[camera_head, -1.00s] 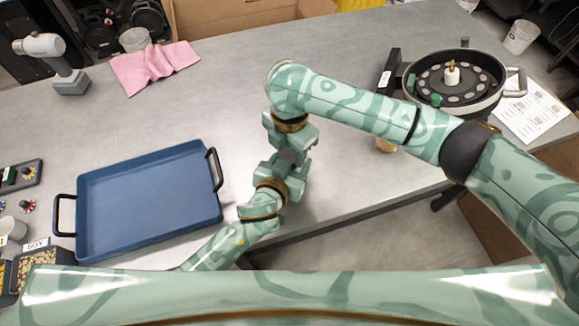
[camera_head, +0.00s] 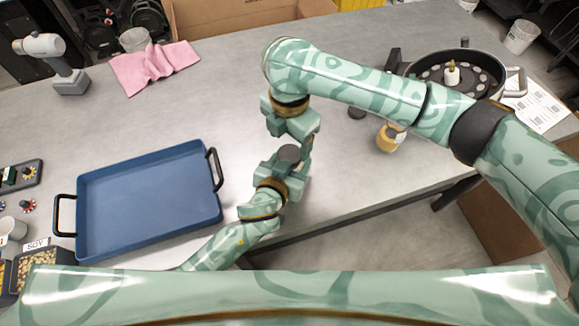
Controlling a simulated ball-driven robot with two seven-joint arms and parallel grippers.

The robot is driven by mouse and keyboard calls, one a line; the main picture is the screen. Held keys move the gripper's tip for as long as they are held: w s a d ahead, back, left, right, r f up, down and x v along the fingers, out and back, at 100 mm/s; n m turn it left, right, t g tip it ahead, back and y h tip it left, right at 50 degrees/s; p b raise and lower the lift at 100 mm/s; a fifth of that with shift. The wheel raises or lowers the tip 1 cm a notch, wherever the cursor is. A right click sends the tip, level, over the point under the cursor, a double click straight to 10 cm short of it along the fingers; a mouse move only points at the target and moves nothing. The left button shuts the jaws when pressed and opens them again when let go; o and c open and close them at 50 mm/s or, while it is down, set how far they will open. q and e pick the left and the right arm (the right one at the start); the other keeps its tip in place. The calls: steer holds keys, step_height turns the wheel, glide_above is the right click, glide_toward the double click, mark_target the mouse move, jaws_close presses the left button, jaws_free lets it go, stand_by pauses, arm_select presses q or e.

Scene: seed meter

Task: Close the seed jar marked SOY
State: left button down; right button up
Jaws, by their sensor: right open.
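A round dark lid (camera_head: 289,153) shows between my two grippers, near the table's front edge. It appears to top a jar held in my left gripper (camera_head: 284,166). The jar's body and any label on it are hidden by the fingers. My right gripper (camera_head: 292,142) is open, just beyond and above the lid, with its fingers pointing toward it. Whether a finger touches the lid I cannot tell. The SOY mark I can read is on a card (camera_head: 37,244) behind a bin of pale seeds (camera_head: 36,262) at the lower left.
Another jar (camera_head: 387,139) with amber contents stands under my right forearm, with a dark disc (camera_head: 356,112) beside it. A blue tray (camera_head: 150,200) lies left of my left gripper. The seed meter (camera_head: 495,62) stands at the back right. The middle table is clear.

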mark_target(290, 153)
steer(key=shift+r, duration=0.15)
steer(key=shift+c, duration=1.4)
step_height(290, 153, up, 4)
steer(key=shift+f+m, duration=0.2)
steer(key=shift+m, duration=0.4)
steer(key=shift+f, duration=4.05)
